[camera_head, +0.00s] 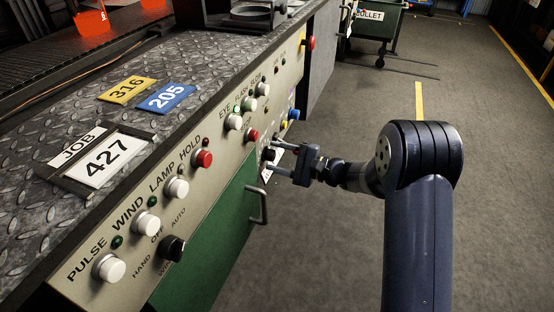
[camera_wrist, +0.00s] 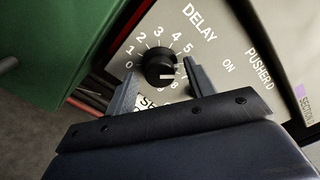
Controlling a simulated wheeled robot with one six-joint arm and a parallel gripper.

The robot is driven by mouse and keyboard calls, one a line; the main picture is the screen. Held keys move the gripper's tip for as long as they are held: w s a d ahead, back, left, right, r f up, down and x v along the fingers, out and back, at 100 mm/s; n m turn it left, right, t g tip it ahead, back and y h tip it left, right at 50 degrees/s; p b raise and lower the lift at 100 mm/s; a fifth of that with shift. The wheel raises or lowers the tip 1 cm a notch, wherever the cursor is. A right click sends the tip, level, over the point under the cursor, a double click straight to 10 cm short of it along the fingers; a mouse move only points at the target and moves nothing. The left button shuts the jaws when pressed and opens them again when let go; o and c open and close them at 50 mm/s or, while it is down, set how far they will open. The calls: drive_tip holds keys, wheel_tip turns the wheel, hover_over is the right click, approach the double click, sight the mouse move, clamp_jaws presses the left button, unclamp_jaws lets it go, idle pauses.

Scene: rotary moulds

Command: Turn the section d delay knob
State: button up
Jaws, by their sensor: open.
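The delay knob (camera_wrist: 160,66) is a round black knob with a white pointer mark, under the word DELAY in the wrist view. Its scale reads 0 to 5 around the top; the higher numbers are partly hidden by my right finger. The white mark lies on the lower right of the knob. My gripper (camera_wrist: 158,82) is open, with one finger on each side of the knob; I cannot tell whether they touch it. In the head view my gripper (camera_head: 275,159) is at the panel's far part, and the dark knob (camera_head: 268,154) shows between its fingers.
The sloped panel holds white buttons (camera_head: 110,268), a red HOLD button (camera_head: 203,158), a black selector (camera_head: 172,248) and a blue button (camera_head: 294,114). A metal handle (camera_head: 262,204) juts from the green door below. The floor right of the console is open.

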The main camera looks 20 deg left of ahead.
drive_tip(key=shift+a, duration=0.3)
drive_tip(key=c, duration=1)
